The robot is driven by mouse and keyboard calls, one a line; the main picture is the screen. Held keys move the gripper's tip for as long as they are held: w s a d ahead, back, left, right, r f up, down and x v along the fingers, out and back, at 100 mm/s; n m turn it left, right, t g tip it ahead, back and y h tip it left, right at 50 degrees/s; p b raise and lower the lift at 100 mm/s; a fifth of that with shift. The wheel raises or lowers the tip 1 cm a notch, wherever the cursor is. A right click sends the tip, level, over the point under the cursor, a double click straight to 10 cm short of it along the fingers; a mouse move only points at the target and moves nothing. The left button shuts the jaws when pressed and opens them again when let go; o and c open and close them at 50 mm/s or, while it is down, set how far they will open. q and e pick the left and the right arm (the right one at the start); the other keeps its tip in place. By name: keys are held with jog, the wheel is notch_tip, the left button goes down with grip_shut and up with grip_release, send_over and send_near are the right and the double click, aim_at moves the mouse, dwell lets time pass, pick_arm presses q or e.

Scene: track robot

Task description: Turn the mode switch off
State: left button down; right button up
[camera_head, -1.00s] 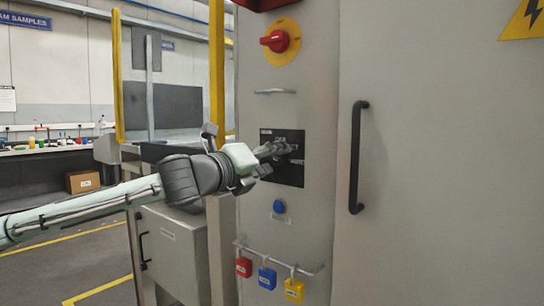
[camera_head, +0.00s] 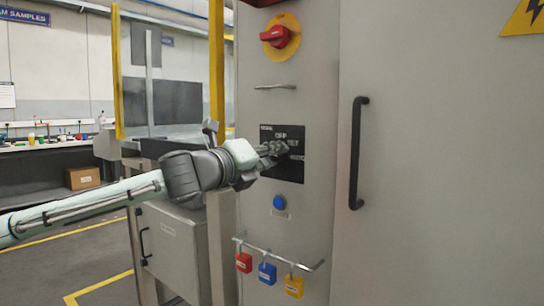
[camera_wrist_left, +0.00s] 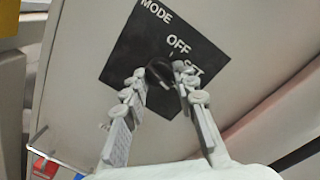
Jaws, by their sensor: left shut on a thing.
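The black mode plate (camera_head: 296,170) is on the grey cabinet front, and it also shows in the wrist view (camera_wrist_left: 125,60) with the words MODE, OFF and a partly covered third word. The mode switch (camera_wrist_left: 158,71) is a small black knob on this plate, just below the word OFF in the wrist view. My left gripper (camera_head: 279,148) reaches in from the left. In the wrist view its fingers (camera_wrist_left: 160,80) are on both sides of the knob and shut on it. The fingers hide part of the knob, and I cannot tell its exact pointing direction. My right gripper is not in view.
A red rotary switch (camera_head: 277,37) on a yellow disc is above the plate. A blue button (camera_head: 279,203) is below it. Red, blue and yellow padlocks (camera_head: 268,276) hang from a rail lower down. A black door handle (camera_head: 356,155) stands out at the right.

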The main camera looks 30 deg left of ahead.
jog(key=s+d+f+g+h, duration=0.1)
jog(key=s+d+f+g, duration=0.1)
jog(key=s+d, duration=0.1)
pick_arm(q)
jog(key=shift+a+r+n+g+h+b, duration=0.15)
jog(key=shift+n+h+b, duration=0.1)
jog(key=shift+n, duration=2.9)
jog(key=shift+n+g+h+b, duration=0.2)
jog(key=shift+n+b, duration=0.05)
jog(key=shift+n, duration=2.85)
jog(key=shift+a+r+n+g+h+b, duration=0.15)
jog(key=shift+n+h+b, duration=0.1)
jog(key=shift+n, duration=2.9)
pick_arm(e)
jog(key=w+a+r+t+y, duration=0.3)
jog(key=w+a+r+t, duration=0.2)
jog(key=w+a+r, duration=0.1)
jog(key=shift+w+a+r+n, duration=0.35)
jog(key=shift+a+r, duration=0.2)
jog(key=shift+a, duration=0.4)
pick_arm(q)
jog(key=shift+d, duration=0.1)
jog(key=c, duration=1.2)
grip_release()
